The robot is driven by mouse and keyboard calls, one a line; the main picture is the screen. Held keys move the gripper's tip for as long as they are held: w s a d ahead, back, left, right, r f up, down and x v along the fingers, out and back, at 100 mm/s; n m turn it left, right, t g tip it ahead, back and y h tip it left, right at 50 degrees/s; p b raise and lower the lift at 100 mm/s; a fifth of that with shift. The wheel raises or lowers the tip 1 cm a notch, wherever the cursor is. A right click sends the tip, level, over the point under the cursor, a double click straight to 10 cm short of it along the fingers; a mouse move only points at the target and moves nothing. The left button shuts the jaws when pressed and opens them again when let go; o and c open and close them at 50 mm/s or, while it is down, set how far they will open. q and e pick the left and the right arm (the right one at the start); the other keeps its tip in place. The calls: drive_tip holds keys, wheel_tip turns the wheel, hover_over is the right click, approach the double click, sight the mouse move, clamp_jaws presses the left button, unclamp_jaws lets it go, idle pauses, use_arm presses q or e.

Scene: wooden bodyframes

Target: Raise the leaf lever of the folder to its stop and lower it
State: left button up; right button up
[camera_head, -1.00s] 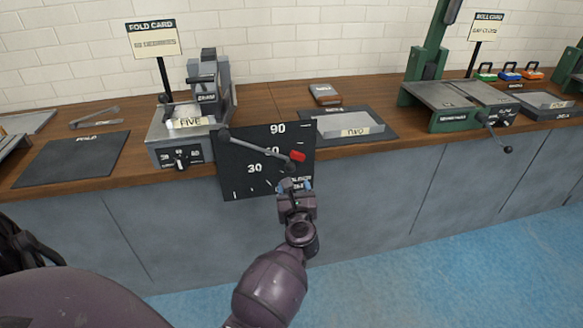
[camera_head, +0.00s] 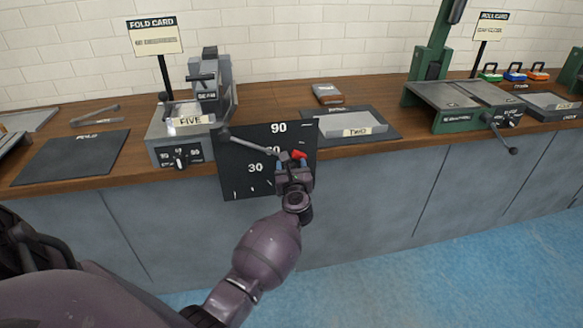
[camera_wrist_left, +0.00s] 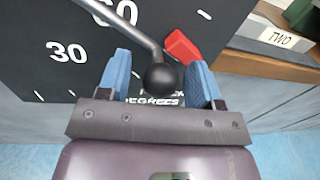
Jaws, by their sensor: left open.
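The folder (camera_head: 181,149) is a grey machine on the wooden bench, with a "FIVE" label on it. Its leaf lever (camera_head: 250,143) is a grey rod that runs down to the right across a black degree board (camera_head: 238,181). In the left wrist view the lever's black ball knob (camera_wrist_left: 160,77) lies between the blue fingertips of my left gripper (camera_wrist_left: 158,80), with gaps visible on both sides. My left gripper also shows in the head view (camera_head: 292,166), open at the lever's end. A red pointer (camera_wrist_left: 181,46) sits just beyond the knob. My right gripper is not in view.
A "FOLD" mat (camera_head: 75,156) lies left of the folder. A tray labelled "TWO" (camera_head: 350,123) lies right of the board. A green machine (camera_head: 455,103) stands farther right. The floor before the bench is clear.

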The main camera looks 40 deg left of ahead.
use_arm(q)
clamp_jaws()
drive_tip(key=shift+s+a+f+m, duration=0.15)
drive_tip(key=shift+s+f+m, duration=0.1)
drive_tip(key=shift+f, duration=0.1)
drive_tip(key=shift+s+a+f+m, duration=0.1)
drive_tip(key=shift+a+f+m, duration=0.05)
drive_tip(key=shift+f+m, duration=0.15)
drive_tip(key=s+a+f+m+g+p, duration=0.1)
drive_tip(key=s+a+f+m+p, duration=0.3)
drive_tip(key=s+a+f+m, duration=0.4)
drive_tip(key=s+a+m, duration=0.2)
drive_tip(key=s+a, duration=0.1)
drive_tip(key=s, duration=0.1)
drive_tip(key=shift+s+f+g, duration=0.4)
drive_tip(key=shift+m, duration=0.25)
unclamp_jaws()
